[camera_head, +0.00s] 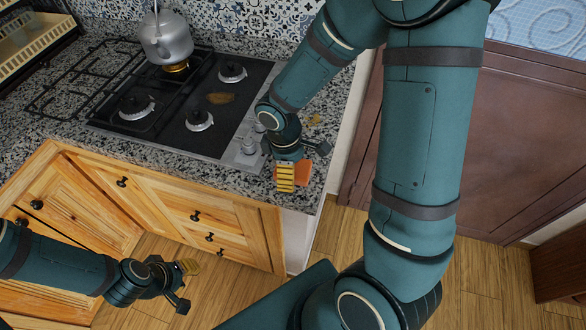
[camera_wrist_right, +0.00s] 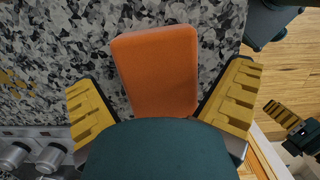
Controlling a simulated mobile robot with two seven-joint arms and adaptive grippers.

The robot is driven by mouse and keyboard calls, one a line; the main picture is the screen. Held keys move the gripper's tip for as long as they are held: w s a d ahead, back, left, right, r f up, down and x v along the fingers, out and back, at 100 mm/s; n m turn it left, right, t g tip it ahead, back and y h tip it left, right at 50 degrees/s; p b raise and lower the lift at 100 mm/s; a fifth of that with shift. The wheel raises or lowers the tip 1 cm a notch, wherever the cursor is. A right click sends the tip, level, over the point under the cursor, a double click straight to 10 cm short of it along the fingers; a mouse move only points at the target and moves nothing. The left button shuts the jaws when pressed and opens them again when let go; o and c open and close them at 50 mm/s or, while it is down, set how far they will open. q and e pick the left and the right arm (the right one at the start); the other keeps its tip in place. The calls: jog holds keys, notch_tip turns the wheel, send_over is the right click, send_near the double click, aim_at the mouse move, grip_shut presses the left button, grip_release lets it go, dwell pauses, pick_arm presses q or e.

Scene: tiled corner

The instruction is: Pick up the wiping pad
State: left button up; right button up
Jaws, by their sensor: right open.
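The wiping pad is an orange block lying on the speckled counter near its right front corner; it shows beside my right gripper in the head view (camera_head: 303,173) and fills the middle of the right wrist view (camera_wrist_right: 157,65). My right gripper (camera_head: 296,166) is open above the pad. In the right wrist view its yellow ridged fingers (camera_wrist_right: 160,102) stand on either side of the pad, apart from it; the pad's lower end is hidden behind the gripper body. My left gripper (camera_head: 184,285) is open and empty, low in front of the wooden cabinets.
A gas stove (camera_head: 190,105) with knobs (camera_head: 248,150) lies just left of the pad, with a brown stain (camera_head: 220,98) on it. A grey kettle (camera_head: 166,38) stands on a back burner. Yellowish spots (camera_head: 315,119) mark the counter behind the pad. Wooden drawers (camera_head: 205,215) are below.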

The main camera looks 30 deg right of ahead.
jog(key=shift+f, duration=0.25)
dwell(0.4)
jog(key=c, duration=1)
